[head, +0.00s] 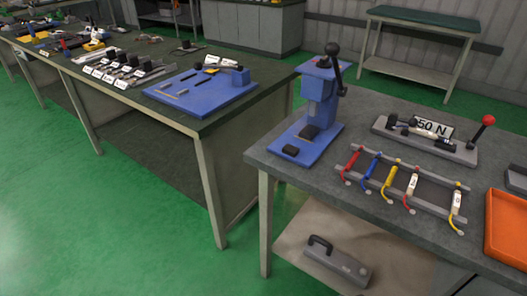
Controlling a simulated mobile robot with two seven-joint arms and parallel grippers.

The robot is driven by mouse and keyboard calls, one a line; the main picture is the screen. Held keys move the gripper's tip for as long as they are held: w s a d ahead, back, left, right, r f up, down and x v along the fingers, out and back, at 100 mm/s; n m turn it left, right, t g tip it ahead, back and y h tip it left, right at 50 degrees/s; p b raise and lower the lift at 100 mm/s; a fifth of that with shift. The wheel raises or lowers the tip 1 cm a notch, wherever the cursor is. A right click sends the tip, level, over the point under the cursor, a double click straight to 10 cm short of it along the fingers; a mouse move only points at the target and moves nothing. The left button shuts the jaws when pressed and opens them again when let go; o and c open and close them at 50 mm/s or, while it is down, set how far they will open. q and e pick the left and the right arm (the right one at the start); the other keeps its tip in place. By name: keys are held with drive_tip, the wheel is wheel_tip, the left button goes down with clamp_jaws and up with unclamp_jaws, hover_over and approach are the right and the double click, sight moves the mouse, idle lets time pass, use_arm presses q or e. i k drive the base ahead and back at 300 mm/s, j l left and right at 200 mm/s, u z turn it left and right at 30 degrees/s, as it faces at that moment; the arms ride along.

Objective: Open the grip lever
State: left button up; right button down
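Which part is the grip lever I cannot tell for sure. A grey fixture (425,140) on the right table carries a lever with a red ball knob (488,120), standing up and tilted right. Black handles (392,120) sit at its left end, beside a white "50 N" sign (433,127). A blue press (318,105) at the table's left corner has a black-knobbed lever (333,50) at its top. Neither of my grippers is in view.
The right table (270,155) also bears a rack of several coloured-handled tools (400,185) and an orange tray (507,228). A grey device (337,262) lies on its lower shelf. A long table at left holds a blue board (200,92). Green floor (110,220) lies open at left.

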sight(413, 123)
drive_tip(key=z, duration=1.3)
